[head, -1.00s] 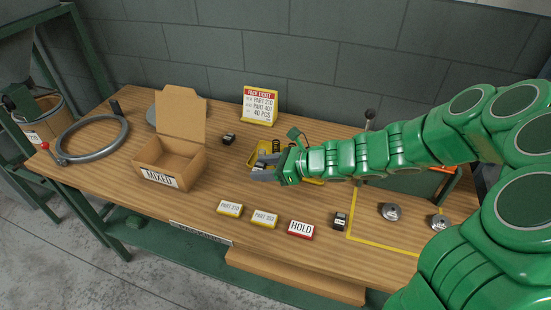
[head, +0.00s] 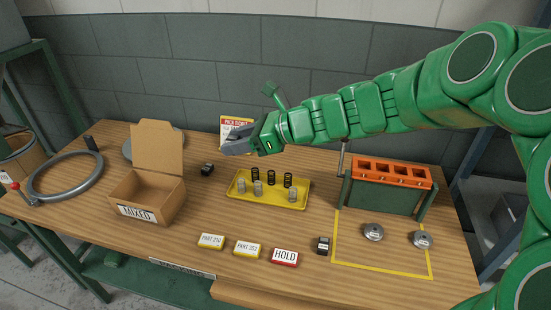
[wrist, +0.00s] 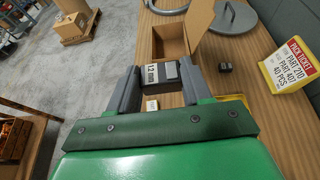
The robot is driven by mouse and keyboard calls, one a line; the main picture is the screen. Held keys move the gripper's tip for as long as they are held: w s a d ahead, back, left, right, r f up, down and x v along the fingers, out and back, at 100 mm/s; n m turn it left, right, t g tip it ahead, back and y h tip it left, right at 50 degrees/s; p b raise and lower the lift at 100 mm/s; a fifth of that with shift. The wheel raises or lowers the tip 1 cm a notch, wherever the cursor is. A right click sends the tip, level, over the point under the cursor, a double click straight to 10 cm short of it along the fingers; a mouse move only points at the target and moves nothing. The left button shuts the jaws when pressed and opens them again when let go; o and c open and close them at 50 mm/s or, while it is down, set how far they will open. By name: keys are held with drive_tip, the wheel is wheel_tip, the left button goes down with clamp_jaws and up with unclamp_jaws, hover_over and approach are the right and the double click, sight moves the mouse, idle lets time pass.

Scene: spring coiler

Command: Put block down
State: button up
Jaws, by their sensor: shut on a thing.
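My gripper (head: 237,147) is raised above the back of the table, in front of the pack ticket (head: 232,124). In the wrist view, my gripper (wrist: 154,82) is shut on a dark block (wrist: 162,75) with a white label that seems to read "12 mm". The block sits between the two grey fingers, off the table. In the head view the held block is hidden or too small to make out. Another dark block (head: 207,169) stands on the table right of the cardboard box, and a third (head: 323,245) stands near the front edge.
The open "MIXED" box (head: 145,195) stands at left. A yellow tray (head: 300,203) holds several springs. An orange-topped rack (head: 390,175) stands at right, near two metal discs (head: 373,232). Part 210, Part 352 and HOLD labels (head: 285,256) line the front.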

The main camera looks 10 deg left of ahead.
wheel_tip(320, 180, up, 3)
drive_tip(key=m+t+h, duration=1)
drive_tip(key=m+h, duration=1.3)
drive_tip(key=m, duration=0.4)
hover_over(272, 159)
drive_tip(key=shift+f, duration=14.2)
drive_tip(key=shift+w+f, duration=0.1)
drive_tip(key=shift+f, duration=1.4)
